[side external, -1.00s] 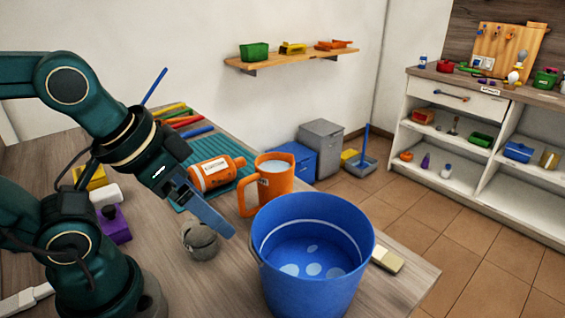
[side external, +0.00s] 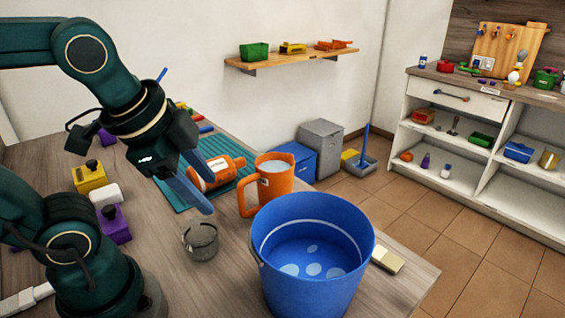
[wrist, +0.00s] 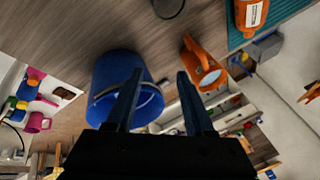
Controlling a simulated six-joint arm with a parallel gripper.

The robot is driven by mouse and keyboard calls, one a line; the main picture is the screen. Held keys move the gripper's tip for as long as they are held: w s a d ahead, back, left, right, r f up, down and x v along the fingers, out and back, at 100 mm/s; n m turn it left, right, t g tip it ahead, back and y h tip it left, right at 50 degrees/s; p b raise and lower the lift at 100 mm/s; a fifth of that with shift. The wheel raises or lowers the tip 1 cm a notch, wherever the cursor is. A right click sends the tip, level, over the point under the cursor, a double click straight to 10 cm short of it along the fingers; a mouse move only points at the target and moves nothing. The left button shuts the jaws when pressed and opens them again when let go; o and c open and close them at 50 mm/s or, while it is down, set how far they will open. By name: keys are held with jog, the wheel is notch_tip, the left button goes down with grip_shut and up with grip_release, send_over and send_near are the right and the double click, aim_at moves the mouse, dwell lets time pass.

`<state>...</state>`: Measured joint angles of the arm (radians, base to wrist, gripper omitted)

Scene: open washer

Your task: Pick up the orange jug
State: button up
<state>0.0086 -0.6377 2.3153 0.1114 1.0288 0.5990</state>
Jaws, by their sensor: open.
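The orange jug (side external: 273,188) stands upright on the table behind the blue bucket, its handle to the left and pale content in its open top. In the wrist view the jug (wrist: 200,64) shows beyond the tip of the right finger. My gripper (side external: 208,202) is open and empty, in the air left of the jug and apart from it. Both fingers (wrist: 158,76) show spread in the wrist view. In that view the left finger overlaps the blue bucket.
The blue bucket (side external: 315,285) stands close in front of the jug. An orange bottle (side external: 217,172) lies on the teal mat (side external: 246,172) behind my gripper. A small grey cup (side external: 200,241) stands below my fingers. A sponge-like block (side external: 387,259) lies near the right table edge.

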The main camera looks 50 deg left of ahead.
jog(key=w+a+r+m+g+y, duration=0.1)
jog(key=w+a+m+g+y, duration=0.15)
jog(key=w+m, duration=0.4)
jog(key=m+g, duration=0.2)
jog(key=m, duration=0.4)
send_near(242, 196)
jog(key=shift+y, duration=0.55)
jog(key=x, duration=0.5)
jog(key=shift+s+d+f, duration=0.15)
jog(key=shift+d+f, duration=0.05)
jog(key=shift+d, duration=0.15)
jog(key=shift+x, duration=3.45)
jog(key=shift+d, duration=0.1)
grip_shut()
jog(key=shift+w+t, duration=0.2)
jog(key=shift+t, duration=0.05)
